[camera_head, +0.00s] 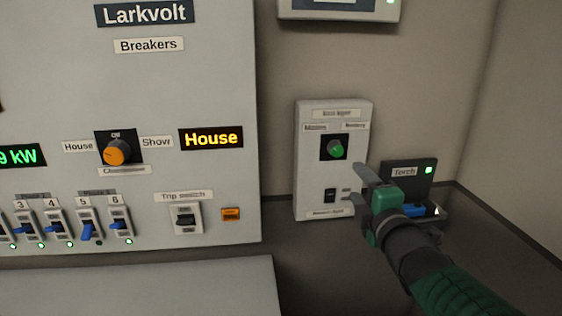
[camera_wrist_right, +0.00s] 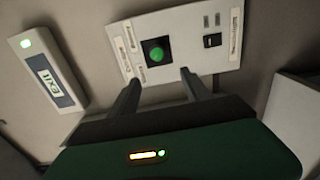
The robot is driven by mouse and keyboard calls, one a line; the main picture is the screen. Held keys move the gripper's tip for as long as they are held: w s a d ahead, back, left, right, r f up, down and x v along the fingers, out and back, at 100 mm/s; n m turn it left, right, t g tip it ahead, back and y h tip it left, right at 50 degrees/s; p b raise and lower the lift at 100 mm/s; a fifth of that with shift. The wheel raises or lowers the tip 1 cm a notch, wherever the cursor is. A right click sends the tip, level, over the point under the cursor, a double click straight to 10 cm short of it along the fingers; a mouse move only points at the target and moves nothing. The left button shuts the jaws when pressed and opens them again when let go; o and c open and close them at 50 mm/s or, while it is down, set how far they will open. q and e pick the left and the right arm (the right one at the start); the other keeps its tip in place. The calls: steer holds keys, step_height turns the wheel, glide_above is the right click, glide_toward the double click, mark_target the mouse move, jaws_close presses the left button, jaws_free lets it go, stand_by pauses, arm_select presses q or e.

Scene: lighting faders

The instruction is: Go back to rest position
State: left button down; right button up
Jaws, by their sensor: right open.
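My right gripper (camera_head: 358,184) is open and empty, in front of the lower right part of a white wall box (camera_head: 308,181). The box carries a green knob (camera_head: 335,148) on a black plate and a small dark switch (camera_head: 330,195) below it. In the right wrist view my two fingers (camera_wrist_right: 157,92) are spread apart below the green knob (camera_wrist_right: 157,52), with nothing between them. I cannot tell whether a fingertip touches the box. My left gripper is not in view.
A large grey Larkvolt breaker panel (camera_head: 60,110) with an orange knob (camera_head: 115,152), blue breaker levers and a trip switch (camera_head: 187,217) stands at left. A dark Torch holder (camera_head: 405,172) is behind my right gripper. An exit sign (camera_wrist_right: 48,75) shows in the wrist view.

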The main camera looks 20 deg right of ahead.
steer(key=s+a+f+m+g+y+p, duration=0.1)
steer(key=a+f+m+g+p, duration=0.25)
steer(key=f, duration=0.55)
steer(key=s+a+f+m+g+y+p, duration=0.15)
steer(key=a+f+m+g, duration=0.3)
steer(key=f, duration=0.45)
steer(key=s+a+f+m+g+p, duration=0.1)
steer(key=s+a+f+m+g, duration=0.2)
steer(key=s+f, duration=0.3)
steer(key=s+a+f+m+g+y+p, duration=0.1)
steer(key=s+a+f+m+g+p, duration=0.1)
steer(key=s+a+f+m+g, duration=0.2)
steer(key=s+a+f, duration=0.2)
steer(key=s, duration=0.2)
steer(key=shift+s+f+p, duration=0.2)
steer(key=shift+f+p, duration=0.1)
steer(key=shift+w+y, duration=0.1)
steer(key=shift+y, duration=0.15)
steer(key=shift+c, duration=0.4)
